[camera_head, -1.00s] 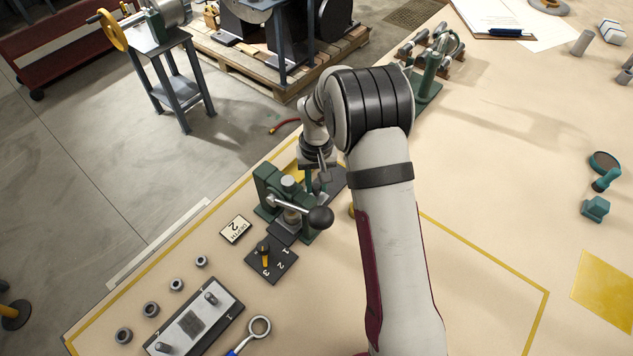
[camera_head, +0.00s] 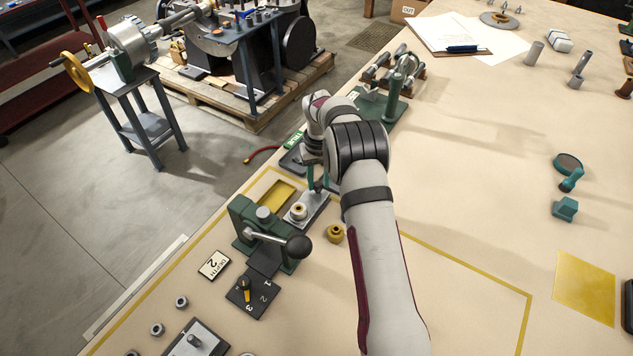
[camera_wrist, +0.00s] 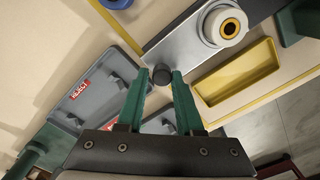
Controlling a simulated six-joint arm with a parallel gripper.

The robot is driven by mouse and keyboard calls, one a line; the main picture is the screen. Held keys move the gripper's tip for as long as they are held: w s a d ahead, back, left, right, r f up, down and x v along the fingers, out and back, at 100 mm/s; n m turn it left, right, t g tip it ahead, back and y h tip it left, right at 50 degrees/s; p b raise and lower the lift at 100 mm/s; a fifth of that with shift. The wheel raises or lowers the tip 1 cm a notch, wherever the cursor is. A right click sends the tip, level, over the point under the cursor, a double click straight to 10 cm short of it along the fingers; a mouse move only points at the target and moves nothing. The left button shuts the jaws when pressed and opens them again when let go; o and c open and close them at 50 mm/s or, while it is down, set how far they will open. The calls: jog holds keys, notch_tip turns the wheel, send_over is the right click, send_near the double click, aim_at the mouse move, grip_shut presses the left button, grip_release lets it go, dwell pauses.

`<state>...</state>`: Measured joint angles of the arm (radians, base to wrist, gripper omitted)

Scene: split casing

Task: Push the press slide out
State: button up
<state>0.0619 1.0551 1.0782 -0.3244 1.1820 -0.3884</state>
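The green press (camera_head: 262,232) stands on the bench with its black-knobbed lever pointing right. Its grey slide (camera_head: 318,203) reaches out of the press towards my gripper. A pale ring-shaped part with a yellow inner ring (camera_head: 298,211) sits on the slide and also shows in the wrist view (camera_wrist: 229,27). My gripper (camera_head: 318,184) is at the slide's outer end.
A yellow tray (camera_head: 277,197) lies beside the slide. A brass-coloured round part (camera_head: 335,233) stands on its other side. A grey tray with a red REJECT label (camera_wrist: 85,95) is close to my fingers. A green fixture (camera_head: 390,95) stands farther back.

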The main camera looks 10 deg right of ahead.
jog(key=o, duration=0.4)
notch_tip(320, 180, up, 16)
jog(key=shift+f, duration=0.1)
dwell(0.4)
